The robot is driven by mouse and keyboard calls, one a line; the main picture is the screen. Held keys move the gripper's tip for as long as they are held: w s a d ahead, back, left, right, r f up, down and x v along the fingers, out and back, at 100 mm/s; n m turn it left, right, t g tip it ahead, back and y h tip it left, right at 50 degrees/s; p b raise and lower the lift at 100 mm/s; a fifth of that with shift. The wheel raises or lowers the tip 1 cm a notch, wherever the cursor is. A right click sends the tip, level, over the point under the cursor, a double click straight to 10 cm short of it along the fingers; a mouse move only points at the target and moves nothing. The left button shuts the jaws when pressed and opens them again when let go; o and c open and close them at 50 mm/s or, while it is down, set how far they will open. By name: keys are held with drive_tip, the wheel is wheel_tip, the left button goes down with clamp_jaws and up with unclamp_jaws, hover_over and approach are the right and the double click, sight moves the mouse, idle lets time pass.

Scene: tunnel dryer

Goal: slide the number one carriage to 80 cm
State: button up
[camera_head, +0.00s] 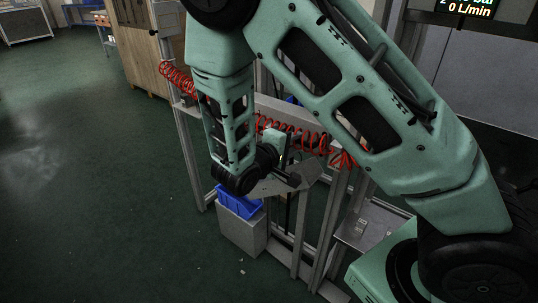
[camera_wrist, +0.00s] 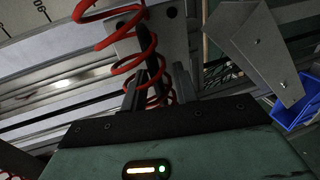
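In the wrist view, a grey plate (camera_wrist: 176,38) with a round hole sits on the rail, with a dark upright post (camera_wrist: 154,66) in front of it. It looks like a carriage, but no number shows. My gripper (camera_wrist: 157,92) points at it, its two dark fingers apart on either side of the post. Contact with the post cannot be made out. A scale strip (camera_wrist: 62,12) with a mark reading 60 runs at upper left. In the head view my gripper (camera_head: 287,178) is at the rail, its fingers mostly hidden, so the carriage cannot be told apart there.
A red coiled hose (camera_head: 304,139) runs along the frame and loops close around my fingers in the wrist view (camera_wrist: 118,62). A blue bin (camera_head: 238,203) stands below my wrist. A bent grey plate (camera_wrist: 262,50) is at right. Open floor lies left.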

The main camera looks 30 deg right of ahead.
drive_tip(key=v, duration=1.5)
drive_tip(key=shift+a, duration=0.2)
drive_tip(key=shift+s, duration=0.15)
drive_tip(key=s+a+r+n+g+y, duration=0.2)
drive_tip(key=s+a+g+y, duration=0.15)
drive_tip(key=s+y, duration=0.45)
drive_tip(key=s+a+r+n+g+y, duration=0.15)
drive_tip(key=s+a+y, duration=0.25)
drive_tip(key=s+y, duration=0.45)
wheel_tip(320, 180, up, 15)
drive_tip(key=s+h+p, duration=0.1)
drive_tip(key=p, duration=1.4)
drive_tip(key=shift+s+a+f, duration=0.25)
drive_tip(key=shift+s+a, duration=0.05)
drive_tip(key=shift+a, duration=0.15)
